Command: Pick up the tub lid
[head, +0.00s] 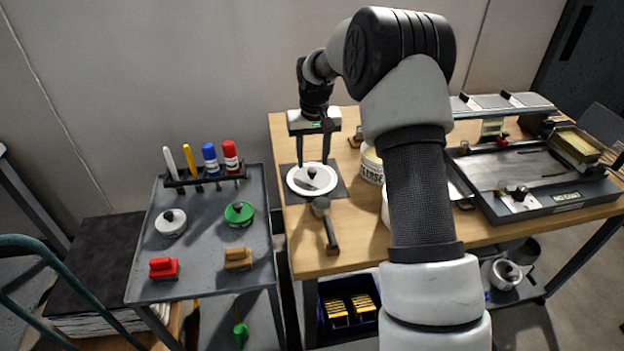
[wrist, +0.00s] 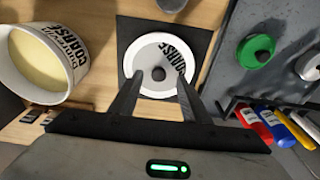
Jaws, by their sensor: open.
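My gripper (head: 313,163) is open and points down over the lid. In the wrist view my gripper (wrist: 158,77) has one finger on each side of the knob, with gaps between. Whether the fingertips touch the lid I cannot tell.
An open tub (wrist: 40,65) of pale contents, marked "COARSE", stands close beside the mat. The grey cart (head: 200,270) to the left holds a green lid (head: 239,213), a white lid (head: 171,223) and markers. A metal tray (head: 530,175) is at right.

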